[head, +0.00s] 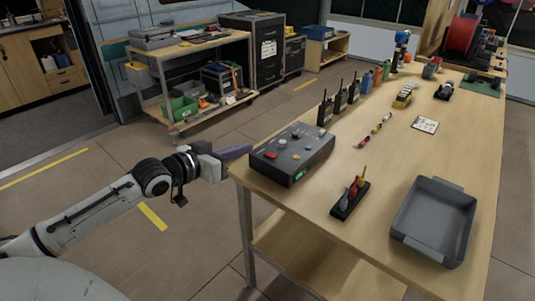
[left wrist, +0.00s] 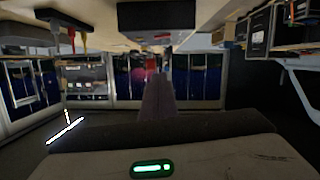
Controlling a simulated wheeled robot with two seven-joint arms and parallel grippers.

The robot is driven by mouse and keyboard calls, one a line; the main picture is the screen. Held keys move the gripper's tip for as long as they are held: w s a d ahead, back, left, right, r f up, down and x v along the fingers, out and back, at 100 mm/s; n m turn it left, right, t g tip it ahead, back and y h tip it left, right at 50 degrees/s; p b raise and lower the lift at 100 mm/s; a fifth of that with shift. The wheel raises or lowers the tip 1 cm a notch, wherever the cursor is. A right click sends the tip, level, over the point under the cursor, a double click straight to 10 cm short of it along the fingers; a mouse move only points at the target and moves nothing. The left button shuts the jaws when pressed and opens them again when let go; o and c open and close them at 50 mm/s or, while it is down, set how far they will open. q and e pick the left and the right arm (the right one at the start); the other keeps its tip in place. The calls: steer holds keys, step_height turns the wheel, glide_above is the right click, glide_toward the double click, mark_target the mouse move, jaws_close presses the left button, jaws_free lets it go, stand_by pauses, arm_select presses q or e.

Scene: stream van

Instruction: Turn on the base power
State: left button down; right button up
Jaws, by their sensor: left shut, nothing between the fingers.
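A dark grey control box (head: 286,157) sits at the near left corner of the wooden table. Its top has a red button (head: 271,155), several knobs and other coloured buttons, and a green lit patch (head: 302,173) shows on its front. The labels are too small to read. My left gripper (head: 249,149) is shut and empty, just left of the box and apart from it, near the table's corner. In the left wrist view, which looks upside down, the shut fingers (left wrist: 158,95) point toward the room and the dark box (left wrist: 160,16) shows at the top. My right gripper is not in view.
A stand of screwdrivers (head: 350,198) and a grey tray (head: 437,220) are on the table right of the box. Radios (head: 340,100) stand behind it. A wooden shelf cart (head: 190,75) stands at the back left. The floor left of the table is clear.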

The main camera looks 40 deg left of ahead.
arm_select(q)
glide_above(268, 163)
step_height(268, 163, down, 2)
step_height(268, 163, down, 4)
steer(key=shift+a+r, duration=0.1)
steer(key=shift+r, duration=0.15)
steer(key=shift+f, duration=0.45)
